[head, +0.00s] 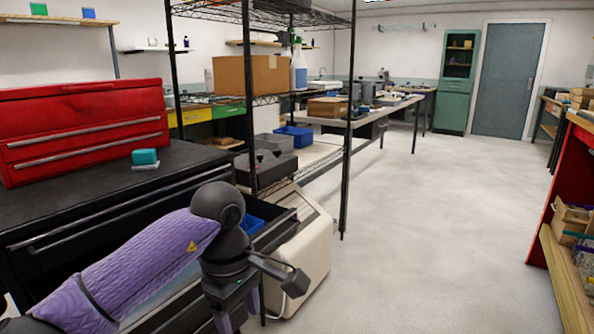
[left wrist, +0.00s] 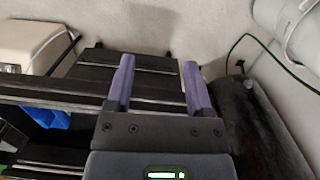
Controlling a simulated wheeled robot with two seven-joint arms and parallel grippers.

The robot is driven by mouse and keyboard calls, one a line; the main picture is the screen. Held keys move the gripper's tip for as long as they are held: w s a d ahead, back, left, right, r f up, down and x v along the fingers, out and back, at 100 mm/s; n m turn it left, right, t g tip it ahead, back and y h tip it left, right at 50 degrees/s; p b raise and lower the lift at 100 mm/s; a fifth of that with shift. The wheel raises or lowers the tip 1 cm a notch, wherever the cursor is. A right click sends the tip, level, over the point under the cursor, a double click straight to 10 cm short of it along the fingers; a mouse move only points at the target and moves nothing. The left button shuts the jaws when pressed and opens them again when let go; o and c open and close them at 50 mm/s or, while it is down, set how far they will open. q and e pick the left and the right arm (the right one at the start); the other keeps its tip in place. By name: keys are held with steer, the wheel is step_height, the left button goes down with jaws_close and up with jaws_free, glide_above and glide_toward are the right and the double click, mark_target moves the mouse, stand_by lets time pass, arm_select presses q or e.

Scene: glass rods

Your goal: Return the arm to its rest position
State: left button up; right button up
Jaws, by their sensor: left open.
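My left arm, in a purple sleeve, comes in from the lower left of the head view and is bent at a black joint. My left gripper (head: 238,312) hangs below that joint with its fingers pointing down, partly cut off by the frame's bottom edge. In the left wrist view, its two purple fingers (left wrist: 160,78) stand well apart with nothing held between them. Beyond them are dark flat panels and a pale floor. No glass rods can be made out. My right gripper is in neither view.
A black cabinet (head: 100,210) with a red toolbox (head: 85,125) stands at the left. A wire shelf rack (head: 349,150) and a beige machine (head: 305,255) are close beyond my arm. An open drawer with a blue item (left wrist: 52,118) lies beside the gripper.

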arm_select(q)
steer(key=d+f+n+t+h+p, duration=0.1)
steer(key=d+f+n+h+p, duration=0.3)
steer(key=n+h, duration=0.4)
steer(key=d+f+n+t+h+p, duration=0.1)
steer(key=d+f+n+h, duration=0.2)
steer(key=d+n+h, duration=0.55)
steer(key=s+a+f+n+t+y+p, duration=0.4)
steer(key=a+f+n+t+y, duration=0.75)
steer(key=n, duration=1.15)
steer(key=s+a+f+n+g+y, duration=0.25)
steer(key=s+a+f+n, duration=0.25)
steer(key=s+f, duration=0.25)
steer(key=s+a+f+n+g+y, duration=0.2)
steer(key=s+a+f+n+g, duration=0.25)
steer(key=s+f, duration=0.35)
steer(key=s+a+f+n+g+y+p, duration=0.1)
steer(key=s+a+n+g, duration=0.1)
steer(key=s, duration=1.1)
steer(key=s+a+f+n+g+y+p, duration=0.1)
steer(key=s+a+n+g, duration=0.2)
steer(key=s, duration=1.1)
steer(key=n+g, duration=0.2)
steer(key=n, duration=0.1)
steer(key=shift+n, duration=0.4)
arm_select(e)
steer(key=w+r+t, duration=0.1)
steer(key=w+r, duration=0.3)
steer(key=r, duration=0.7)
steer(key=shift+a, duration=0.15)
